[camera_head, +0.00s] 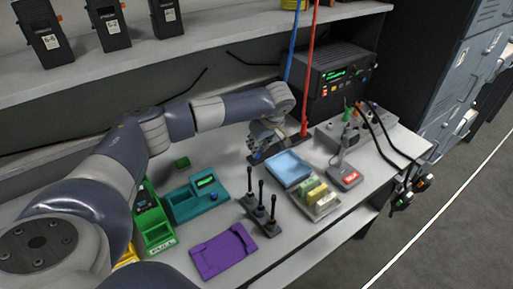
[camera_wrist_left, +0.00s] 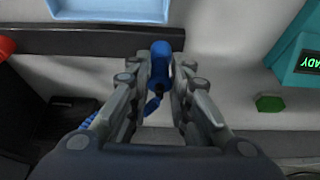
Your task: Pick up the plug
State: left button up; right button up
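A blue plug (camera_wrist_left: 161,58) stands at a dark strip (camera_wrist_left: 90,40) on the bench in the left wrist view. A blue cable (camera_wrist_left: 153,106) shows below it. My left gripper (camera_wrist_left: 162,72) has one finger on each side of the plug, very close to it; whether the fingers touch it is unclear. In the head view my left gripper (camera_head: 268,138) is low over the bench at the strip, and the plug is mostly hidden by it. My right gripper is not in view.
A red cable (camera_head: 308,75) and its plug stand right of my gripper. A blue tray (camera_head: 288,168), a radio unit (camera_head: 335,78), a desk microphone (camera_head: 346,172), antennas (camera_head: 262,205), a teal device (camera_head: 195,198) and a purple holder (camera_head: 223,250) are nearby. A shelf overhangs behind.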

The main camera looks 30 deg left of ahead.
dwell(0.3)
pick_arm(q)
notch_tip(320, 180, up, 10)
jog(key=b, duration=0.1)
dwell(0.3)
